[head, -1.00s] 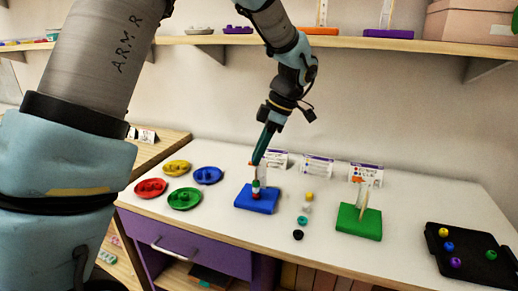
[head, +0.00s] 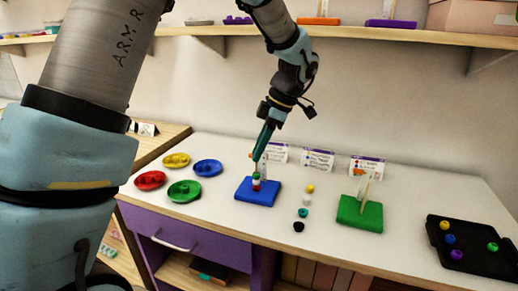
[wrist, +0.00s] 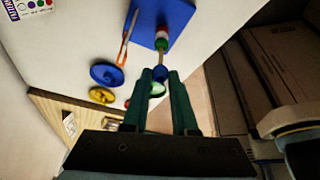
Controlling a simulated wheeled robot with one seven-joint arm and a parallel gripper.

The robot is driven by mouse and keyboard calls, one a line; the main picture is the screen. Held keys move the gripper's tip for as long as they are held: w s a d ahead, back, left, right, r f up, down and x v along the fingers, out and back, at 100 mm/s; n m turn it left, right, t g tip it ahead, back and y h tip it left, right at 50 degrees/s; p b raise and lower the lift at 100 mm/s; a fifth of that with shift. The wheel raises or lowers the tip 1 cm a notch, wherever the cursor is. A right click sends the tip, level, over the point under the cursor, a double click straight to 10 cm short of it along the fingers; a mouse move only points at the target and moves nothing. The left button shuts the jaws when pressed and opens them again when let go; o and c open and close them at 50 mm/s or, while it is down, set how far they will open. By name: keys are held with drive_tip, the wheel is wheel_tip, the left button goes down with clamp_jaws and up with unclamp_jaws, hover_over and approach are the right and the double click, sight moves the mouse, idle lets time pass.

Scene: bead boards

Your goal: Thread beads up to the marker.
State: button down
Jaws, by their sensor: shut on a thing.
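The blue board (head: 272,194) stands on the white table with an upright peg. Red, white and green beads are stacked low on it, the green bead (head: 256,175) on top. My gripper (head: 258,159) is above this stack, pointing down. In the wrist view, my gripper (wrist: 160,76) is shut on a blue bead (wrist: 160,72). The bead lines up with the peg (wrist: 163,56), above the green bead (wrist: 161,45) and apart from it. I cannot tell whether the peg's tip is inside the bead. An orange-tipped upright marker (wrist: 126,45) stands beside the stack.
Loose yellow (head: 310,189), white (head: 306,200), teal (head: 303,213) and black (head: 298,227) beads lie right of the board. A green board (head: 360,214) and a black tray (head: 470,262) with several beads are further right. Coloured dishes, including a green one (head: 184,191), are left.

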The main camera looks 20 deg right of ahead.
drive_tip(key=shift+f+b, duration=0.5)
drive_tip(key=shift+f, duration=0.1)
idle(0.5)
drive_tip(key=shift+f+b, duration=0.65)
drive_tip(key=shift+f, duration=0.15)
drive_tip(key=c, duration=0.6)
unclamp_jaws()
drive_tip(key=shift+r, duration=0.1)
drive_tip(key=b+v, duration=0.1)
drive_tip(key=v, duration=0.9)
drive_tip(key=shift+d+r+b, duration=0.2)
drive_tip(key=shift+r+b, duration=0.05)
drive_tip(key=shift+b, duration=0.15)
